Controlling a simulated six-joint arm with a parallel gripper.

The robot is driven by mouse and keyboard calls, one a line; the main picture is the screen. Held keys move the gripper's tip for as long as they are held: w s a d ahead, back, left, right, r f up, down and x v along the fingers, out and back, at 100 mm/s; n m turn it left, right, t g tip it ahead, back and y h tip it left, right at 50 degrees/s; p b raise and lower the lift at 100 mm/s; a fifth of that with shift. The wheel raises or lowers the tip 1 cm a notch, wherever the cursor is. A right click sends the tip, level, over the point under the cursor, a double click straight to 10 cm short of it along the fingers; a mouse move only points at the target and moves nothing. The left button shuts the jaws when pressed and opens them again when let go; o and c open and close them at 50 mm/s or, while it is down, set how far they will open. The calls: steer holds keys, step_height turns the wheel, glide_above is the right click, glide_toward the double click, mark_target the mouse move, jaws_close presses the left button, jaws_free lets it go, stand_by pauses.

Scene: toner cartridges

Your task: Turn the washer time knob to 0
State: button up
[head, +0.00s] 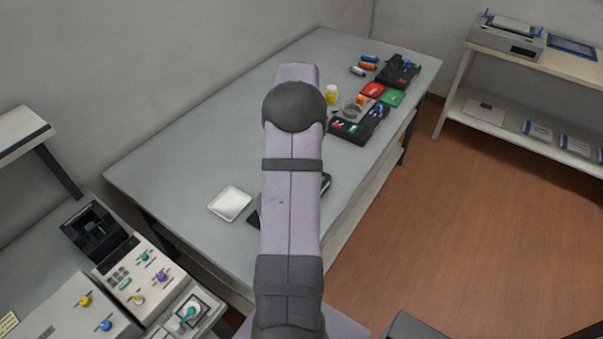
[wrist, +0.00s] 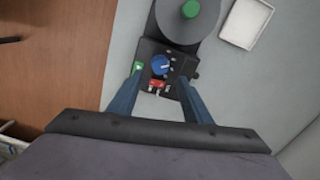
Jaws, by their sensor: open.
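In the wrist view, a black device (wrist: 172,42) lies on the grey table. It has a round dark disc (wrist: 187,15) with a green cap and, on its lower box, a blue knob (wrist: 160,65). Markings sit around the knob, too small to read. I cannot confirm from any label that this is the washer. My gripper (wrist: 160,77) is open, its two blue fingers apart on either side of the knob, with nothing held. In the head view my arm hides the gripper and most of the device.
A white tray (head: 229,204) lies left of the device. Black cases (head: 359,124), red and green boxes and small bottles stand at the table's far right end. A panel with several coloured knobs (head: 141,275) stands lower left. The table's left part is clear.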

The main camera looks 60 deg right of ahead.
steer(key=shift+f+p, duration=1.25)
steer(key=shift+f, duration=2.3)
steer(key=shift+c, duration=0.7)
steer(key=c, duration=0.9)
